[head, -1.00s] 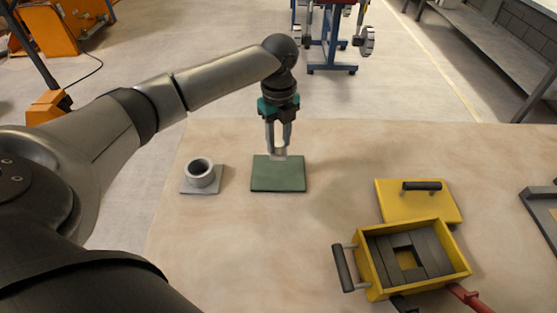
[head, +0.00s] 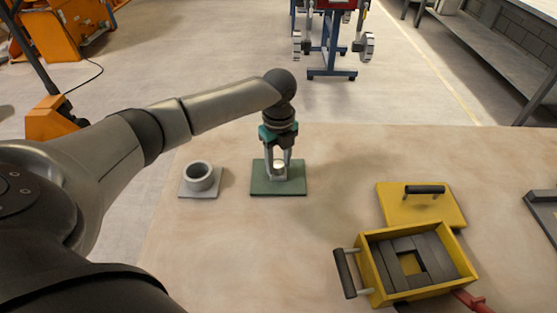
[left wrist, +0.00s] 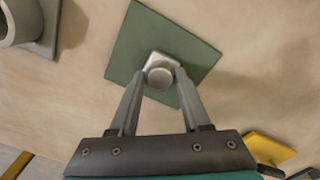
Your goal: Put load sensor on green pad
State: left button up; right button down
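The load sensor (left wrist: 160,68) is a small light-grey block with a round top. It is over the middle of the green pad (left wrist: 122,62) and looks to be down on it; a small gap below would be hard to see. The pad is a flat dark-green square on the table, also in the head view (head: 260,188). My left gripper (head: 278,177) points down over the pad, with one finger on each side of the sensor. In the left wrist view its fingertips (left wrist: 160,76) close against the round top. My right gripper is not in view.
A grey ring-shaped holder on a square plate (head: 200,180) stands left of the pad. A yellow box with dark inserts (head: 374,287) and a yellow lid with a black handle (head: 400,208) lie at the right. The table (head: 240,260) in front of the pad is clear.

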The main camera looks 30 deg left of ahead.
aim_at(279, 164)
pick_arm(q)
jog(key=shift+o, duration=1.3)
notch_tip(279, 164, up, 12)
jog(key=p, duration=0.2)
jog(key=shift+r+p, duration=0.2)
jog(key=shift+p, duration=0.2)
jog(key=shift+r, duration=0.1)
